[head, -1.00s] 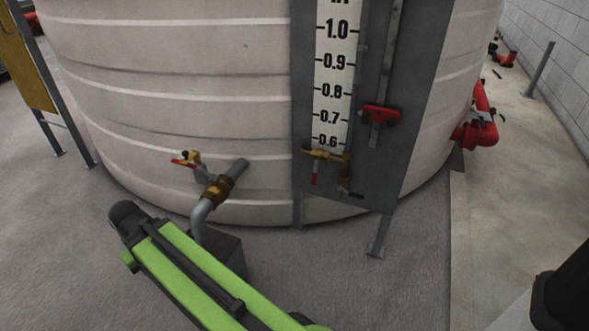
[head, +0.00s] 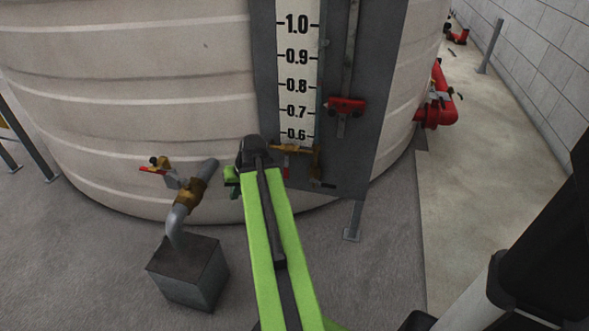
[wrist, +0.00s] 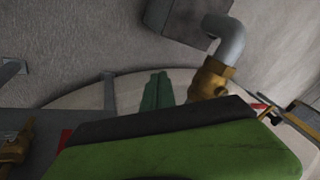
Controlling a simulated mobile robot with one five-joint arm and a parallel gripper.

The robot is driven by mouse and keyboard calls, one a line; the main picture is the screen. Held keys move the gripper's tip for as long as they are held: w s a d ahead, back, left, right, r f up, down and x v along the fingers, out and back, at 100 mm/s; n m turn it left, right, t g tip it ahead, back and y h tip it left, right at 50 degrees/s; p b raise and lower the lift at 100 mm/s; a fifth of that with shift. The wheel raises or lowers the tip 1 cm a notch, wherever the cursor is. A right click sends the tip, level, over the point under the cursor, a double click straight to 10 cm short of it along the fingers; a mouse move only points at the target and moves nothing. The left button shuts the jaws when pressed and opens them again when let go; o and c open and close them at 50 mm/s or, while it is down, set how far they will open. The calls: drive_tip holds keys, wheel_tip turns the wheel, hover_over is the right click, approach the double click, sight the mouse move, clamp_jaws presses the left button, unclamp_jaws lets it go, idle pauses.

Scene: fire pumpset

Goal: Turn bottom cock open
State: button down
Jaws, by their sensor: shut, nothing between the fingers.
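The bottom cock (head: 298,149) is a brass valve at the lower end of the level gauge, just below the 0.6 mark. In the head view its red handle (head: 286,171) shows in part beside my arm's dark end, which hides some of it. In the wrist view the brass cock (wrist: 14,148) is at the lower left edge, with a bit of red handle (wrist: 65,138) beside it. My gripper's green fingers (wrist: 158,90) are together and empty, in front of the tank wall and apart from the cock. The black and green part of my arm covers the lower middle of the wrist view.
Left of my arm, a brass valve (head: 187,194) with a red-tipped lever (head: 155,170) sits on a grey pipe above a dark block (head: 188,272). The gauge panel (head: 357,165) stands on a metal leg. A red clamp (head: 345,105) is higher up.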

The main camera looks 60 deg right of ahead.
sight(286, 168)
drive_tip(key=s+d+r+m+t+h+p, duration=0.1)
drive_tip(key=s+d+r+m+h, duration=0.15)
drive_tip(key=s+d, duration=0.75)
drive_tip(key=s+d+r+m+t+h+p, duration=0.1)
drive_tip(key=s+d+r+m, duration=0.15)
drive_tip(key=s+d, duration=0.75)
drive_tip(key=w+d+f+b, duration=0.1)
drive_tip(key=w+f+b, duration=0.7)
drive_tip(key=w, duration=0.2)
drive_tip(key=shift+w+d, duration=0.15)
drive_tip(key=shift+d, duration=0.25)
